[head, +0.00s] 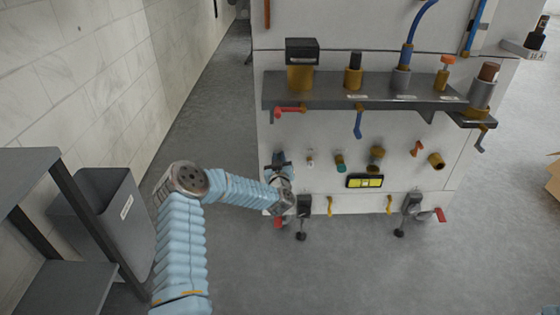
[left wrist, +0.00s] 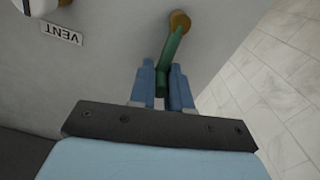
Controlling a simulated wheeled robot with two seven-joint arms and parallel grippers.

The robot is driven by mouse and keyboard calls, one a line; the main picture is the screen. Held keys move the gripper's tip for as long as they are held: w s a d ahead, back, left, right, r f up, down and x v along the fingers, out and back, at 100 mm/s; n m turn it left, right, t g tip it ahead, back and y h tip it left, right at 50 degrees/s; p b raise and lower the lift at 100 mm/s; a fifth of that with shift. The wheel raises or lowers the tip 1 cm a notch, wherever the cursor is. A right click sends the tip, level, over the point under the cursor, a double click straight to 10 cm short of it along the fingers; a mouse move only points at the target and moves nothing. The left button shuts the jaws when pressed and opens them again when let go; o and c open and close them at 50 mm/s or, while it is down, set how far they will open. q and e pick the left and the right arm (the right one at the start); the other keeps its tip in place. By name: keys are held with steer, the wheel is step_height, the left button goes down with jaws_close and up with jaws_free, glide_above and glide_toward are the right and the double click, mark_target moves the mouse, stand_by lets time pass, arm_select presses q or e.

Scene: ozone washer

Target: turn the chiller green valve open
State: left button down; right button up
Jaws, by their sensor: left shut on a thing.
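The green valve handle (left wrist: 173,46) shows in the left wrist view, running from a brass fitting (left wrist: 180,20) on the pale panel down between my fingers. My left gripper (left wrist: 164,72) is shut on this handle, with a blue finger on each side of it. In the head view my left gripper (head: 281,163) is at the lower left of the white machine's front, and the handle is hidden there by the gripper. My right gripper is not in view.
The white machine (head: 325,125) has a grey shelf (head: 335,91) of fittings above my gripper. A red handle (head: 290,111) and a blue handle (head: 358,124) hang beneath it. A grey bin (head: 115,215) stands left of my arm. A VENT label (left wrist: 62,34) is on the panel.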

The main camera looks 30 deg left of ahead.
mark_target(266, 163)
arm_select(q)
steer(key=a+f+n+b, duration=0.1)
steer(key=n+b, duration=0.3)
steer(key=b, duration=0.1)
steer(key=s+a+f+n+b, duration=0.1)
steer(key=n+b, duration=0.3)
steer(key=b, duration=0.1)
steer(key=s+a+f+n+b, duration=0.1)
steer(key=n+b, duration=0.3)
steer(key=b, duration=0.1)
steer(key=shift+s+a+f, duration=0.1)
steer(key=shift+a+f, duration=0.25)
steer(key=n+b, duration=0.2)
steer(key=shift+s+a+f+n, duration=0.1)
steer(key=shift+a+f+n, duration=0.05)
steer(key=shift+f+n, duration=0.15)
steer(key=shift+a+f+n, duration=0.1)
steer(key=shift+f+n, duration=0.45)
steer(key=shift+n, duration=0.75)
steer(key=c, duration=1.1)
jaws_free()
steer(key=shift+s, duration=0.1)
